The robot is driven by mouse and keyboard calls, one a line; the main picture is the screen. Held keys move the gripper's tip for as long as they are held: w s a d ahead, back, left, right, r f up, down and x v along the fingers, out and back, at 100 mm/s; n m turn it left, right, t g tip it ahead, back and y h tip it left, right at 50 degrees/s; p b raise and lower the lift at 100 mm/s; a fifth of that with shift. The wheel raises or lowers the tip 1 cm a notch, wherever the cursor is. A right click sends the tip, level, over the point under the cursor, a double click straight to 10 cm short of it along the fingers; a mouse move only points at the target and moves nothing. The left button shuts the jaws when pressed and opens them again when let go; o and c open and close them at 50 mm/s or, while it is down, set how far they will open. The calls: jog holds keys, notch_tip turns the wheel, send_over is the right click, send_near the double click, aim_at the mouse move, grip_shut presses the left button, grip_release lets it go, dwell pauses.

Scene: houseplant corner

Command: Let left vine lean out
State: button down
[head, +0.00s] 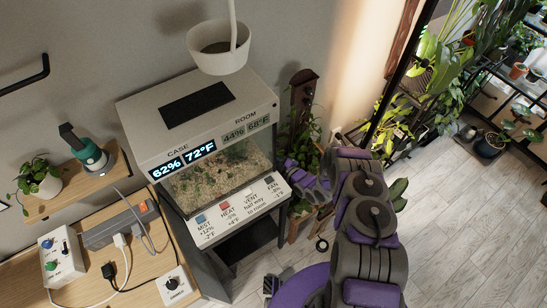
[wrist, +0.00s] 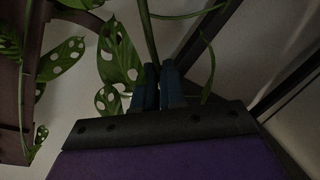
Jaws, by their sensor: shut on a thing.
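A climbing plant with holed green leaves (head: 306,132) grows around a dark wooden post (head: 303,88), right of the glass case. My arm reaches to it in the head view and hides much of its lower part; the fingertips are hidden there. In the wrist view, my gripper (wrist: 158,85) is shut on a vine stem (wrist: 149,35) that rises from between the blue fingers. Holed leaves (wrist: 119,54) hang just left of the fingers. A brown wooden post (wrist: 12,105) stands at the left. I cannot tell whether this stem is the left vine.
The glass case (head: 225,175) with readouts and buttons stands left of the plant. A white hanging pot (head: 218,62) is above it. A wooden desk (head: 20,285) with a power strip (head: 118,226) is at lower left. Plant shelves (head: 480,60) stand at right; the floor (head: 460,220) there is mostly clear.

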jog(key=c, duration=1.2)
grip_release()
jog(key=shift+a, duration=0.1)
jog(key=p+v, duration=0.2)
jog(key=v, duration=1.5)
jog(key=shift+s+d+f, duration=0.1)
jog(key=shift+d, duration=0.1)
